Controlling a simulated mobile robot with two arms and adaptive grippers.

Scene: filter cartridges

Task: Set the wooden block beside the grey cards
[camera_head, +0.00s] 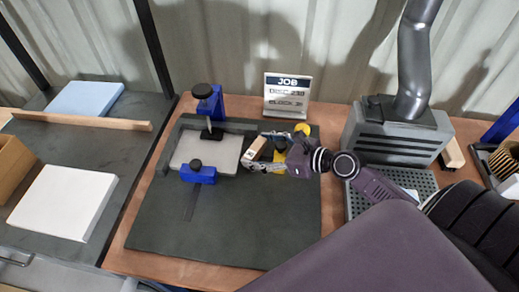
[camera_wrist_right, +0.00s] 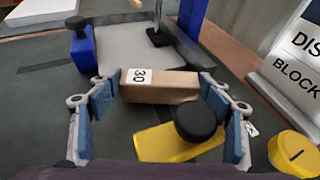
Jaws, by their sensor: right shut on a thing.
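The wooden block (camera_head: 255,148) is a small tan bar with a white numbered label. In the right wrist view the block (camera_wrist_right: 160,88) lies crosswise between the blue pads of my right gripper (camera_wrist_right: 158,98), which is shut on it. In the head view my right gripper (camera_head: 264,151) is at the right edge of a pale grey flat slab (camera_head: 215,152), which may be the grey cards. The slab (camera_wrist_right: 125,45) lies beyond the block in the wrist view. I cannot tell whether the block touches anything below. My left gripper is not in view.
Blue clamps with black knobs stand at the slab's back (camera_head: 209,103) and front (camera_head: 198,174). A yellow piece (camera_wrist_right: 160,143) with a black knob (camera_wrist_right: 195,121) lies under my right gripper. A job sign (camera_head: 287,96) stands behind. The dark mat's front (camera_head: 220,235) is clear.

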